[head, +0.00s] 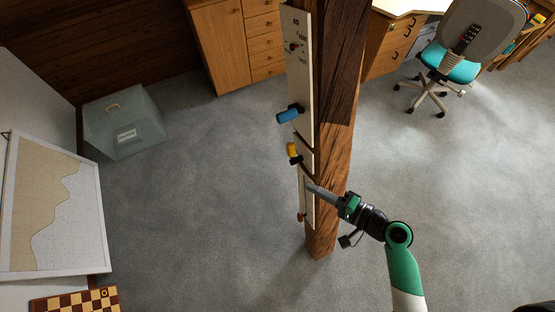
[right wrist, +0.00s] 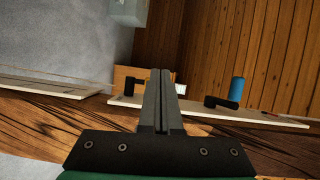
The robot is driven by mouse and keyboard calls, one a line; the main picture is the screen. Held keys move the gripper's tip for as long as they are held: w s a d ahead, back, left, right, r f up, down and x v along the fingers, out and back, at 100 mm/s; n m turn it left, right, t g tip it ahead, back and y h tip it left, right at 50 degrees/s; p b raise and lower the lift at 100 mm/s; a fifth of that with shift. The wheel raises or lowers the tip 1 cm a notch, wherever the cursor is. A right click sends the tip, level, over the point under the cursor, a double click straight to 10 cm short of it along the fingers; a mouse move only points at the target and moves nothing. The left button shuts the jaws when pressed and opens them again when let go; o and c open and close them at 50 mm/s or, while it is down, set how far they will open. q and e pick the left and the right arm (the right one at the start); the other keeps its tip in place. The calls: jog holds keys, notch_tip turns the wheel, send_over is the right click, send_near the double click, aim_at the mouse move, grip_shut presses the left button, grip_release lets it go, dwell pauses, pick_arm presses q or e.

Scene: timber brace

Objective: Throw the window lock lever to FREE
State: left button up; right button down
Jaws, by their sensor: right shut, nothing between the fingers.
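A white panel (head: 300,75) on the timber post carries a lever with a blue handle (head: 289,115). Below it is a lever with a yellow handle (head: 292,150), and lower still a small reddish knob (head: 301,217). Their labels are too small to read, so I cannot tell which is the window lock lever. My right gripper (head: 311,187) is shut and empty, its tips by the post's lower panel, below the yellow handle. In the right wrist view its fingers (right wrist: 163,74) point past the post's edge; the blue handle (right wrist: 237,89) stands to their right. My left gripper is not in view.
The timber post (head: 335,100) rises from open grey carpet. A pale box (head: 125,120) and a map board (head: 50,205) stand at the left, with a chequered board (head: 75,300) below. Wooden drawers (head: 225,45) and an office chair (head: 450,65) are behind.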

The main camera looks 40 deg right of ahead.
aim_at(294, 152)
jog(key=s+d+m+h, duration=0.2)
jog(key=d+h, duration=0.1)
jog(key=d, duration=0.3)
jog(key=x, duration=1.4)
jog(key=shift+w+r, duration=0.1)
jog(key=shift+r, duration=0.05)
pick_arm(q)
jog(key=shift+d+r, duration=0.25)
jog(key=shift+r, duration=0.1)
